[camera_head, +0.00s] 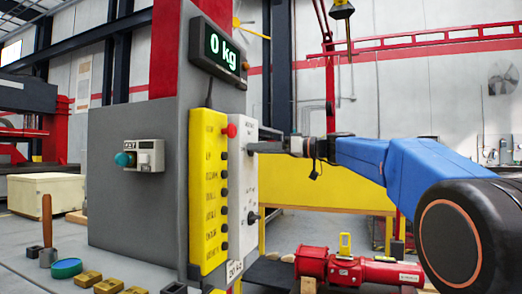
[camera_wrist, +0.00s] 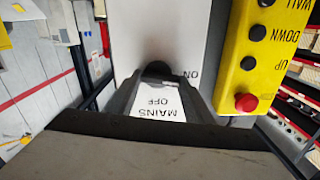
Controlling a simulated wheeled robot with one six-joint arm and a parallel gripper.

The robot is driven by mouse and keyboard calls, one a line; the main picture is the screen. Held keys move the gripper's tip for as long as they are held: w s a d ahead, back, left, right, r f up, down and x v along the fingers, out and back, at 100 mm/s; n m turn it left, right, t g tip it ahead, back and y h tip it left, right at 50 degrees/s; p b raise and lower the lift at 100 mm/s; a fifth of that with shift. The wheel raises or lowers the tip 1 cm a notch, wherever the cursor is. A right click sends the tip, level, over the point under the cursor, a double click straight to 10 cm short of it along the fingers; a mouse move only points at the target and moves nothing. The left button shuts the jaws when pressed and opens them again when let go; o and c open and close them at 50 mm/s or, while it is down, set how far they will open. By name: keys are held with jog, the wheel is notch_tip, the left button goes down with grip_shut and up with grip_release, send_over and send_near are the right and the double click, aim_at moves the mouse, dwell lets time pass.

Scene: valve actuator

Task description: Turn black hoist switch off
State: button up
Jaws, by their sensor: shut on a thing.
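A white switch panel (camera_head: 240,180) stands on the right side of a yellow control box (camera_head: 208,190). In the wrist view a black switch knob (camera_wrist: 158,70) sits between my fingers on this panel, with "MAINS OFF" printed on the near side and "ON" to the right. My gripper (camera_head: 264,142) reaches in from the right at the panel's upper part and is shut on that knob. The gripper also fills the lower wrist view (camera_wrist: 158,92). A second black switch (camera_head: 252,217) sits lower on the same panel, clear of the gripper. The knob's exact setting is hard to tell.
A red button (camera_wrist: 246,102) and several black buttons are on the yellow box, close beside my right finger in the wrist view. A display (camera_head: 220,50) reading "0 kg" hangs above. A red hoist-like machine (camera_head: 350,268) lies below my arm.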

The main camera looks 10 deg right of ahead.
jog(key=shift+w+d+m, duration=0.1)
jog(key=shift+w+m, duration=0.05)
jog(key=shift+m, duration=3.8)
jog(key=shift+w+d+m, duration=0.1)
jog(key=shift+m, duration=3.85)
jog(key=o, duration=1.1)
jog(key=shift+c, duration=0.2)
jog(key=v, duration=1.7)
jog(key=shift+d, duration=0.2)
